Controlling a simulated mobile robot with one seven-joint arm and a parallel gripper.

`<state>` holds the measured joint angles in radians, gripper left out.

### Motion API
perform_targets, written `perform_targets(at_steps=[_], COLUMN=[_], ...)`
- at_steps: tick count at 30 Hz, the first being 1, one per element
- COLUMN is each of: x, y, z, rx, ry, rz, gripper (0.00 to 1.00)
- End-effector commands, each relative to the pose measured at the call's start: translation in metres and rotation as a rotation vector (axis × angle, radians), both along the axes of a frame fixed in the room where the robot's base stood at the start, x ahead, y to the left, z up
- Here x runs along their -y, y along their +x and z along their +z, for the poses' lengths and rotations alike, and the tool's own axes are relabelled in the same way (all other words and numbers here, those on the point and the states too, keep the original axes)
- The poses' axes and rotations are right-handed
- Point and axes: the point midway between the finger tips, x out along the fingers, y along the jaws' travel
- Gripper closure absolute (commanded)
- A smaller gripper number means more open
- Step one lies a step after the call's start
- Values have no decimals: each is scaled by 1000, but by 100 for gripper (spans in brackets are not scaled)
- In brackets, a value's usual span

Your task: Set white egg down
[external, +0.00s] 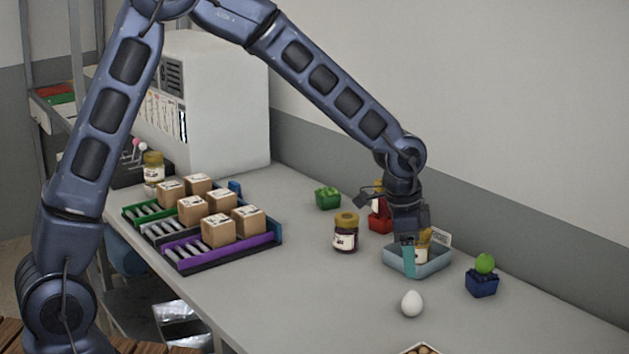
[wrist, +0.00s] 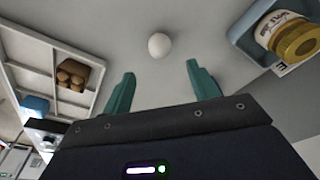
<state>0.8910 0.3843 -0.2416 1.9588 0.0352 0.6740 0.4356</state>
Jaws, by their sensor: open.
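The white egg (external: 412,303) stands on the grey table, in front of the light blue tray, touching nothing else. In the wrist view the egg (wrist: 159,45) lies beyond the fingertips, near the top middle. My gripper (external: 408,262) is open and empty, and in the external view it appears over the light blue tray. In the wrist view its two teal fingers (wrist: 160,82) are spread apart with nothing between them.
The light blue tray (external: 418,268) holds a jar (external: 424,246). A dark jar (external: 345,233) stands left of it, a blue box (external: 482,284) with a green ball right. A divided white tray (wrist: 72,50) holds brown items. Cartons sit on coloured racks (external: 222,257) at left.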

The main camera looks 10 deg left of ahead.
Motion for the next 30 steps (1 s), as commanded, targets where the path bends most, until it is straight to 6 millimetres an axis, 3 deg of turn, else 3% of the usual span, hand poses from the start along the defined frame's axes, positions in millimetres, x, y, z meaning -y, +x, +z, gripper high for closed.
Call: perform_targets(at_steps=[11, 14, 17, 20, 24, 30], x=[-3, -13, -38, -76, -137, -225], y=[1, 9, 26, 49, 75, 96], z=[15, 23, 40, 64, 96, 137], rx=[1, 6, 20, 39, 63, 95], ry=[0, -1, -6, -10, -17, -29], rz=[2, 26, 83, 171, 306, 501], gripper=[40, 40, 40, 40, 40, 40])
